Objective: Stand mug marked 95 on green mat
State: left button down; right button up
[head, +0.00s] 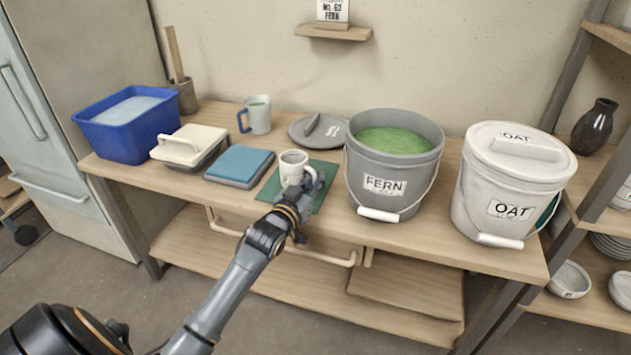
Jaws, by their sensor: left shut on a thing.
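A white mug (293,165) is at the green mat (270,190) in the middle of the table. My left gripper (301,185) is shut on the mug from the front. The mug is upright; its underside is hidden, so I cannot tell whether it touches the mat. Its marking is too small to read. A second mug, pale with a blue handle (258,115) and green inside, stands farther back. My right gripper is not in view.
The FERN bucket (385,182), open with green glaze, stands right of the mat; the lidded OAT bucket (508,207) is farther right. A grey lid (330,137) lies behind. Left are a blue sponge block (240,162), a cream-lidded box (188,144) and a blue water tub (120,138).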

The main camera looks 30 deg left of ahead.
pick_arm(q)
jog(key=c, duration=1.8)
grip_release()
jog(key=shift+f, duration=0.1)
jog(key=o, duration=0.4)
